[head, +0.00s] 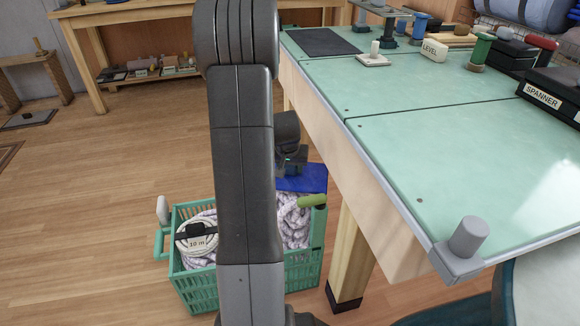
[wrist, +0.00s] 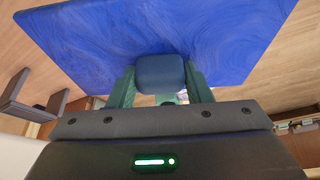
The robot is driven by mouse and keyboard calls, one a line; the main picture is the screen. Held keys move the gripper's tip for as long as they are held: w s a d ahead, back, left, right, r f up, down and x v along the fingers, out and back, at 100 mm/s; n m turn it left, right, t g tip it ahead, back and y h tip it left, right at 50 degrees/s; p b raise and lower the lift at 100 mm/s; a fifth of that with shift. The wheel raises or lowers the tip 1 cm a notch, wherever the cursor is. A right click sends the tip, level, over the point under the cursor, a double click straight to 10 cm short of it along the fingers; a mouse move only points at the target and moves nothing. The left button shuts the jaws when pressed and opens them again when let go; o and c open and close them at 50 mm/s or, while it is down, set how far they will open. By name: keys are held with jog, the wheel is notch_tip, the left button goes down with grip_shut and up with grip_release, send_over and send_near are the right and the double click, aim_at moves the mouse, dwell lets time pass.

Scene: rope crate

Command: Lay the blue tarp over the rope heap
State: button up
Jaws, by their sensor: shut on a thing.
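The blue tarp (head: 303,179) shows partly behind my arm in the head view, above the crate's far right part. In the wrist view the tarp (wrist: 95,42) is a flat, stiff-looking sheet with a darker blue block (wrist: 161,74) at its near edge. My gripper (wrist: 161,80) has its green fingers on either side of that block and is shut on it. In the head view my gripper (head: 291,165) is mostly hidden by my arm. The pale rope heap (head: 293,222) lies in the green crate (head: 195,287); my arm covers its middle.

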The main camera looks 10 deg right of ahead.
jog(key=shift+f, duration=0.2)
jog(key=o, duration=1.3)
jog(key=p+v, duration=0.4)
jog(key=v, duration=1)
jog(key=shift+p, duration=0.4)
